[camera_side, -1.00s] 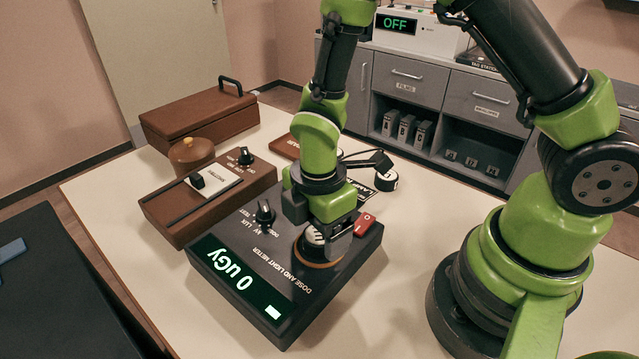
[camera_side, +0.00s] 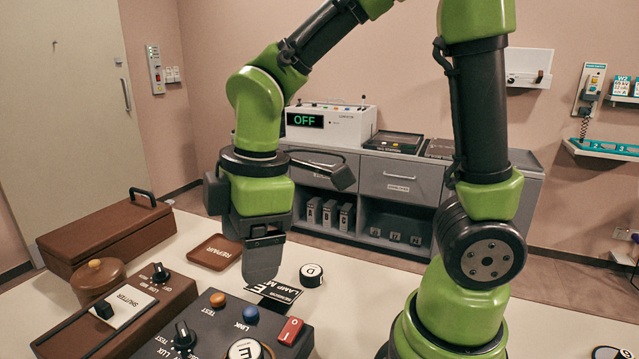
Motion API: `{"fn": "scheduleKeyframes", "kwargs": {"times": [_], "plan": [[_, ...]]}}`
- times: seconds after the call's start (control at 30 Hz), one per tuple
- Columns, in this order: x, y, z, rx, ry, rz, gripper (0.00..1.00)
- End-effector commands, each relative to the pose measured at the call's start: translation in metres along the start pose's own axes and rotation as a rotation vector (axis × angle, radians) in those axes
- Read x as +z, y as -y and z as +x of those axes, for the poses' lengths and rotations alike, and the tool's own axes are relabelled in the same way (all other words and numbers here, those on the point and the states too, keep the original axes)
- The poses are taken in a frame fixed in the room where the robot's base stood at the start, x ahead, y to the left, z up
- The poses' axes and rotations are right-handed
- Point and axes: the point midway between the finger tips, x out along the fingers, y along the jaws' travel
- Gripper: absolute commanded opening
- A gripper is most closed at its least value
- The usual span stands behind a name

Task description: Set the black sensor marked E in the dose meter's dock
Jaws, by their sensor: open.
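The black sensor marked E (camera_side: 245,349) has a white top with a black letter. It stands at the dock place on the dark dose meter (camera_side: 213,325), at the bottom edge of the picture. The frame cuts off its lower part and the dock ring, so I cannot tell how fully it is seated. My gripper (camera_side: 262,264) is above and behind the sensor, pointing down, open and apart from it. The near finger hides the other. A second round sensor, marked D (camera_side: 311,275), stands on the table to the right of my gripper.
The meter carries a knob (camera_side: 185,336), an orange button, a blue button and a red switch (camera_side: 290,331). A black lettered card (camera_side: 275,291) and a brown REPAIR tray (camera_side: 214,252) lie behind. A brown shutter box (camera_side: 117,316), lidded pot (camera_side: 98,280) and case (camera_side: 105,234) stand left.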

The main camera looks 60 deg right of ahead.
Motion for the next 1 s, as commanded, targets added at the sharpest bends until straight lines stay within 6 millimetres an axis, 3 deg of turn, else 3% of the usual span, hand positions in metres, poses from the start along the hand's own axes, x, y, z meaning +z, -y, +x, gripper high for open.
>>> {"fn": "scheduleKeyframes", "kwargs": {"times": [0.03, 0.2, 0.4, 0.6, 1.0], "plan": [[0.008, 0.001, -0.02, 0.034, -0.059, 0.149, 0.77], [0.037, 0.014, -0.067, 0.083, -0.254, 0.659, 0.77], [0.062, 0.033, -0.094, 0.07, -0.451, 1.089, 0.77], [0.071, 0.042, -0.1, 0.048, -0.531, 1.253, 0.77], [0.071, 0.042, -0.1, 0.046, -0.533, 1.26, 0.77]]}}
